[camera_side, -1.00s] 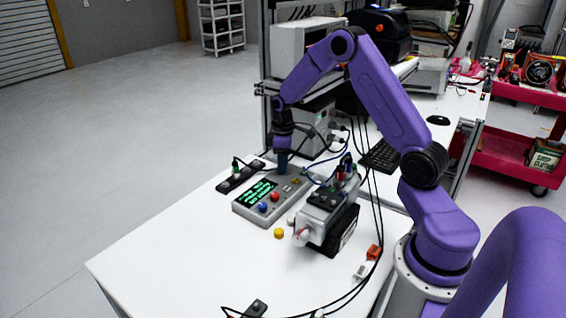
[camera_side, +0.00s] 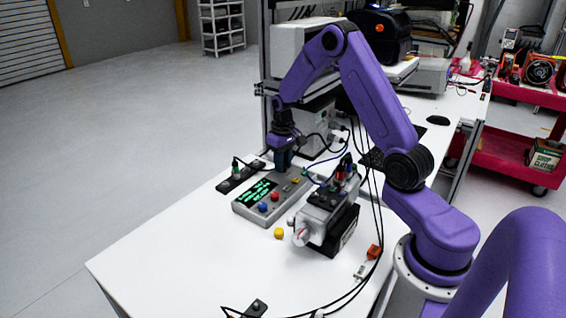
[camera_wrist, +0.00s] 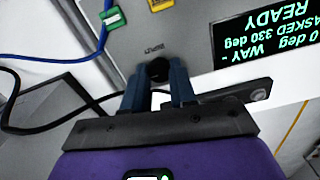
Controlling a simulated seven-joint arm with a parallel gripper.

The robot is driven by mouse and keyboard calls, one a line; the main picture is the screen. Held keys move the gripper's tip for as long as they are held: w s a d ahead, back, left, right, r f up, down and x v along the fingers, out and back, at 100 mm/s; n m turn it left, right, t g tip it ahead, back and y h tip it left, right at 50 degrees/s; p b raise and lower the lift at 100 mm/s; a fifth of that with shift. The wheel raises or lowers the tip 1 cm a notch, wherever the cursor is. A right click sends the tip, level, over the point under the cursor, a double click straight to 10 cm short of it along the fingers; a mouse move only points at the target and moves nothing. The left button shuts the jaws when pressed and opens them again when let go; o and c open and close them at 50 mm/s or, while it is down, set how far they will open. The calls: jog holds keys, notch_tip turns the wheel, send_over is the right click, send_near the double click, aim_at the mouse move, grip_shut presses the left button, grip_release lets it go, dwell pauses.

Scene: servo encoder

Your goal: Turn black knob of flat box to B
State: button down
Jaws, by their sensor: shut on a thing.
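The flat box is grey and lies on the white table in the side view (camera_side: 248,215); its top fills the upper part of the wrist view (camera_wrist: 185,35). No letter B is legible.
A grey-and-black servo unit (camera_side: 335,222) with cables stands right of the box. A yellow cap (camera_side: 279,233) lies in front. Blue and black cables run near my gripper. The front left table is clear.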

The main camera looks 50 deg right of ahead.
dwell(0.4)
jog(key=c, duration=0.9)
grip_release()
notch_tip(320, 180, up, 18)
jog(key=shift+f, duration=0.25)
